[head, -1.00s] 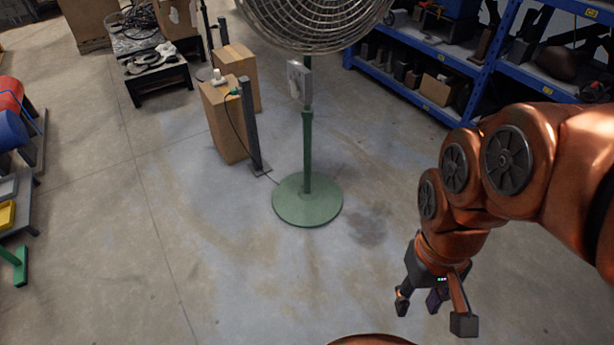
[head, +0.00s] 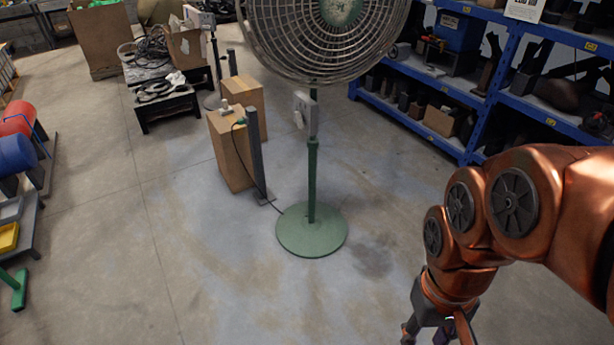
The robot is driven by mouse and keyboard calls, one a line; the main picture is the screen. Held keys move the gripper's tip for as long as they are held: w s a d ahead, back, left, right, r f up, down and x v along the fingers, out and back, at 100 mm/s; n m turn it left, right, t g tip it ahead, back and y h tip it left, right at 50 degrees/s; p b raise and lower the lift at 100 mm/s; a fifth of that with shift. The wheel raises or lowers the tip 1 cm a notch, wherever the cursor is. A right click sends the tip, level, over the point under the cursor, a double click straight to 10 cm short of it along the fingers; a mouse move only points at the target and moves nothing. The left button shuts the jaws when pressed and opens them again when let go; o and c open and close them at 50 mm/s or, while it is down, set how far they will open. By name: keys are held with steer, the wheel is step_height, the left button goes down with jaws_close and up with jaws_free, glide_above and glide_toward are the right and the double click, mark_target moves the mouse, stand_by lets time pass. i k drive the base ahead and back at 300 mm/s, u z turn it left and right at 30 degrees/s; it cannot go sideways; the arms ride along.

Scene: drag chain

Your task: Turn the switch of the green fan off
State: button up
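The green fan (head: 312,236) stands upright on a round green base, with a green pole and a large grey wire cage at the top edge of the head view. A light grey switch box (head: 304,112) is fixed to the pole below the cage. The switch's position is too small to tell. My gripper (head: 436,340) hangs at the bottom edge on the right, below and apart from the fan. Its fingertips are partly cut off by the frame, and nothing shows between them.
A blue shelf (head: 430,130) runs along the right. A low black table (head: 165,105) stands back left. The floor in front is clear.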

mark_target(301, 125)
steer(key=k, duration=0.5)
steer(key=u, duration=1.1)
steer(key=i, duration=1.8)
steer(key=u, duration=0.4)
